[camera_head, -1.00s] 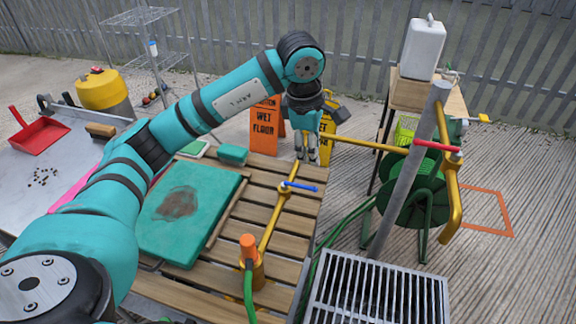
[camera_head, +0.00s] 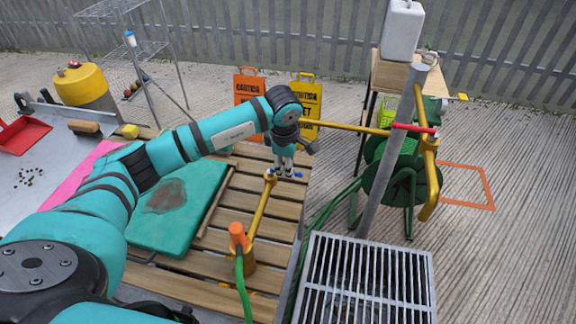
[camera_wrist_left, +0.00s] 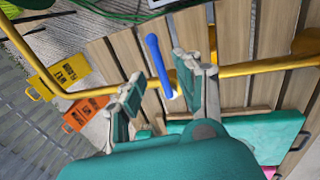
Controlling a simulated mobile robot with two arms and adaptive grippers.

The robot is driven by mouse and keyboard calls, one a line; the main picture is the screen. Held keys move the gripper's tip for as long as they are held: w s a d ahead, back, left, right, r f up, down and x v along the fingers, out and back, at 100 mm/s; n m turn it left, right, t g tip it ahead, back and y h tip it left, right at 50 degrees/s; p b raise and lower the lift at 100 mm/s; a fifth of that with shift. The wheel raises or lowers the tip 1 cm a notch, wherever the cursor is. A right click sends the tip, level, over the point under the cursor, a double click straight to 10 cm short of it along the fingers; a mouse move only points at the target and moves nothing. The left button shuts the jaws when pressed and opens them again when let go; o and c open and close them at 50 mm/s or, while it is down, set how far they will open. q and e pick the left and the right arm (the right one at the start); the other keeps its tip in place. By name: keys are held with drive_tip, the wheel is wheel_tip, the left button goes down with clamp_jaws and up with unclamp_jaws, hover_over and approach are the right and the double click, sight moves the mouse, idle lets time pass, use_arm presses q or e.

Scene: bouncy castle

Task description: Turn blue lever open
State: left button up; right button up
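The blue lever (camera_head: 298,175) sits on the yellow pipe (camera_head: 260,212) above the slatted wooden table. In the head view, my left gripper (camera_head: 284,168) is right at the lever and hides much of it. In the left wrist view, the blue lever (camera_wrist_left: 158,62) shows as a straight bar across the gap between the two fingers of my left gripper (camera_wrist_left: 158,66). The fingers are apart and not closed on it. Whether either finger touches the lever cannot be told. My right gripper is not in view.
A red lever (camera_head: 413,128) sits on the yellow pipe by a grey post (camera_head: 388,155). An orange-capped fitting (camera_head: 239,236) stands at the near pipe end. A green pad (camera_head: 165,225) lies on the table. A metal grate (camera_head: 365,280) is at the front right.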

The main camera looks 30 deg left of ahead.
use_arm(q)
drive_tip(key=shift+w+f, duration=0.2)
drive_tip(key=shift+f, duration=0.95)
clamp_jaws()
